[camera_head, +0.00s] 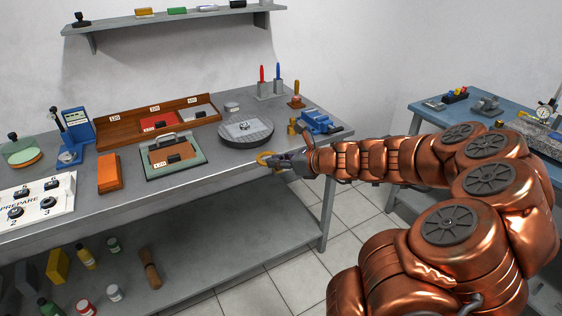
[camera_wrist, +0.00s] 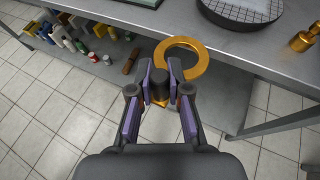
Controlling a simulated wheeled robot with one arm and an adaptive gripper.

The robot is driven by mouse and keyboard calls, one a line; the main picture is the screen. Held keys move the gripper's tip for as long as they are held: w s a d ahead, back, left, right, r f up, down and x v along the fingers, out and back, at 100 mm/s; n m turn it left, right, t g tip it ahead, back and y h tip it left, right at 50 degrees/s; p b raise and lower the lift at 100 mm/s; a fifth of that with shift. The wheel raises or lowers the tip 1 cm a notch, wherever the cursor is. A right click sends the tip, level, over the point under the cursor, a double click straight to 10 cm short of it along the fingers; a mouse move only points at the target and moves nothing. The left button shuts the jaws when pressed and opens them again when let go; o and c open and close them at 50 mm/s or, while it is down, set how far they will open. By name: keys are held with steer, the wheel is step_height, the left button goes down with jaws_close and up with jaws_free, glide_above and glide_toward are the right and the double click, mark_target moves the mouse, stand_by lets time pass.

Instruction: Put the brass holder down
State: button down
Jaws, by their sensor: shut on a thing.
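The brass holder shows in the wrist view as a flat gold ring (camera_wrist: 203,58) with a short handle between my fingertips. In the head view the ring (camera_head: 264,159) is small, at the bench's front edge. My gripper (camera_wrist: 160,80) is shut on the holder's handle, and it also shows in the head view (camera_head: 284,162). The ring is held out in front of the bench, over or near its front edge; I cannot tell the exact gap. My fingers hide part of the handle.
The grey workbench (camera_head: 222,165) carries a round dark plate (camera_head: 246,143), a green-framed board (camera_head: 148,172), a blue vise (camera_head: 316,122) and a small brass piece (camera_head: 291,127). Bare bench top lies between the board and the round plate. A lower shelf (camera_head: 190,262) holds bottles and a brush.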

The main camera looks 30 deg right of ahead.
steer(key=w+a+r+m+h, duration=0.2)
steer(key=w+a+m+h, duration=0.1)
steer(key=a, duration=0.7)
steer(key=w+a+r+m+h, duration=0.2)
steer(key=w+a+m+h, duration=0.2)
steer(key=w+a+h, duration=0.2)
steer(key=w+a, duration=0.2)
steer(key=a, duration=0.2)
steer(key=shift+a+r+m+t, duration=0.2)
steer(key=shift+a+m+t, duration=0.1)
stand_by(0.8)
